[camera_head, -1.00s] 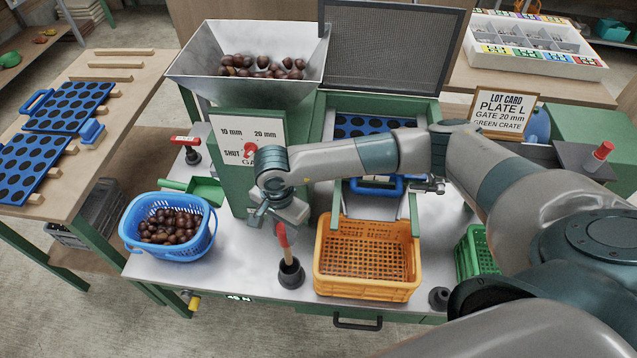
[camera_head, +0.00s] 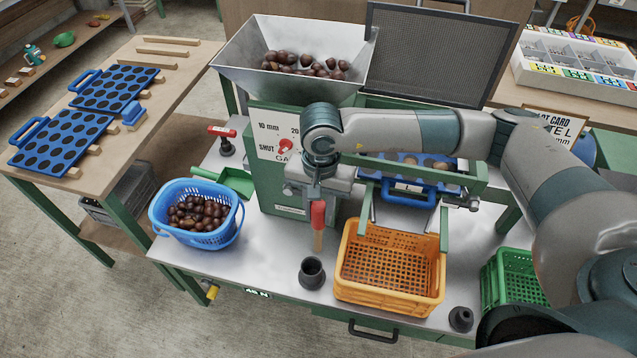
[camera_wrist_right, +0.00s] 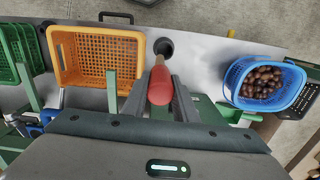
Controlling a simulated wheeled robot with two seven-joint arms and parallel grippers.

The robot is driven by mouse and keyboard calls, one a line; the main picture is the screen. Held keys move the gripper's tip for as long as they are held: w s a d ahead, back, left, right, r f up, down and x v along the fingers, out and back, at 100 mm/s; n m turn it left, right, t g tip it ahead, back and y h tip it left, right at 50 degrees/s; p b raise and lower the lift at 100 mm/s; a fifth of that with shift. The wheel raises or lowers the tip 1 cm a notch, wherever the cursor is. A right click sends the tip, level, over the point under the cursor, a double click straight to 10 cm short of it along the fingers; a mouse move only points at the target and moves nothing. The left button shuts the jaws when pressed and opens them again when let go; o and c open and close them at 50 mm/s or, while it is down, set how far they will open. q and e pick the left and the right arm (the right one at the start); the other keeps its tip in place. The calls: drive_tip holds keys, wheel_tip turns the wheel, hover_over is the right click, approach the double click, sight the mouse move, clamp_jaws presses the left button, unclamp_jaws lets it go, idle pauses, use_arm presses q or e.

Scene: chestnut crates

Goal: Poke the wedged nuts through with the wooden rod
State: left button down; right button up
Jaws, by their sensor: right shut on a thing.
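The wooden rod has a red grip (camera_head: 318,213) and a pale wooden lower end. My right gripper (camera_head: 317,190) is shut on it and holds it upright, its lower end above and behind the black holder cup (camera_head: 311,272). In the right wrist view the red grip (camera_wrist_right: 160,86) lies between the fingers, with the cup (camera_wrist_right: 163,46) beyond it. The blue plate (camera_head: 405,192) sits in the green machine, partly behind my arm; a few brown nuts (camera_head: 438,163) show on it. Whether they are wedged cannot be told. My left gripper is not in view.
An orange crate (camera_head: 390,294) stands below the plate, a green crate (camera_head: 517,280) to its right. A blue basket of nuts (camera_head: 197,241) stands left. The hopper (camera_head: 295,91) holds nuts. A raised mesh screen (camera_head: 436,55) stands behind the plate.

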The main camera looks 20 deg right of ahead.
drive_tip(key=s+d+r+n, duration=0.2)
drive_tip(key=r+n, duration=0.1)
drive_tip(key=r, duration=0.2)
drive_tip(key=s+d+r+n+b, duration=0.1)
drive_tip(key=s+d+r+n, duration=0.1)
drive_tip(key=r+n, duration=0.2)
drive_tip(key=shift+r, duration=0.6)
